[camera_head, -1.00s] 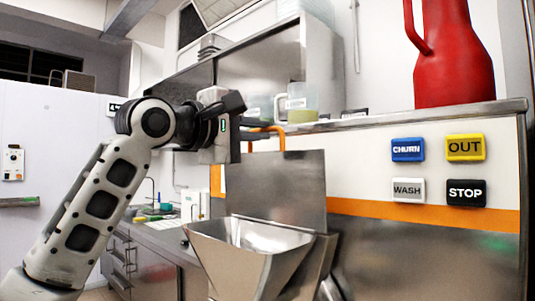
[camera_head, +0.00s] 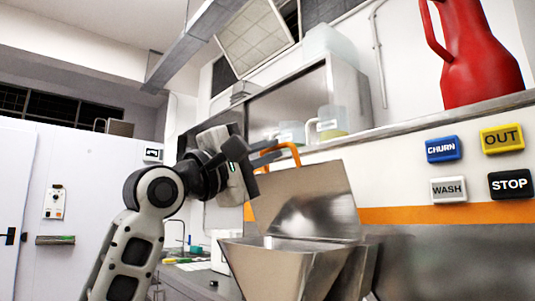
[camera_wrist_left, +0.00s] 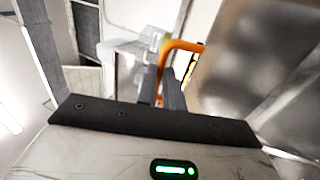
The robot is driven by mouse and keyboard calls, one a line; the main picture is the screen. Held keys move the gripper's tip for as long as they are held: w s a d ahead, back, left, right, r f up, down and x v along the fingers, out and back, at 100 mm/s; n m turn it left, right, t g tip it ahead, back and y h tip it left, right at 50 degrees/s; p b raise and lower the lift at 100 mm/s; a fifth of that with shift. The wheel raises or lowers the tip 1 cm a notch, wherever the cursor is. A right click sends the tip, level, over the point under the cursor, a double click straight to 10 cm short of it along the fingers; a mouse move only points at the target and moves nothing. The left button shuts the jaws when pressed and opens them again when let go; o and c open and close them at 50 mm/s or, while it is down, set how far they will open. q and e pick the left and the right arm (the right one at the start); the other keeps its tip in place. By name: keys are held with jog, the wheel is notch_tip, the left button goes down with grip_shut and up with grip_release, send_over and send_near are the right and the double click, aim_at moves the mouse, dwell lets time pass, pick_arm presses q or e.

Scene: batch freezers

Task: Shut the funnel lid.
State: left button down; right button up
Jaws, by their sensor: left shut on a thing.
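The funnel lid (camera_head: 285,200) is a steel plate standing raised, roughly upright, at the back of the steel funnel (camera_head: 275,268). The funnel's mouth is uncovered. An orange handle (camera_head: 293,151) sits on the lid's top edge. My left gripper (camera_head: 267,157) reaches in from the left and is shut on this handle. In the left wrist view, the two dark fingers (camera_wrist_left: 162,87) close around one leg of the orange handle (camera_wrist_left: 184,45), with the steel lid (camera_wrist_left: 250,55) to the right. My right gripper is not in view.
Above is a steel shelf with clear jugs (camera_head: 331,122) and a large red jug (camera_head: 478,55). CHURN, OUT, WASH and STOP buttons (camera_head: 442,149) are on the panel at right. A counter with small items (camera_head: 185,262) lies low behind my left arm.

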pick_arm(q)
jog(key=c, duration=1.5)
grip_release()
jog(key=shift+s+a+f, duration=0.25)
jog(key=shift+s+a, duration=0.05)
jog(key=b+v, duration=0.1)
jog(key=v, duration=0.6)
jog(key=b+v, duration=0.2)
jog(key=v, duration=0.6)
jog(key=shift+s+a+r, duration=0.1)
jog(key=shift+s+r, duration=0.05)
jog(key=shift+r, duration=0.05)
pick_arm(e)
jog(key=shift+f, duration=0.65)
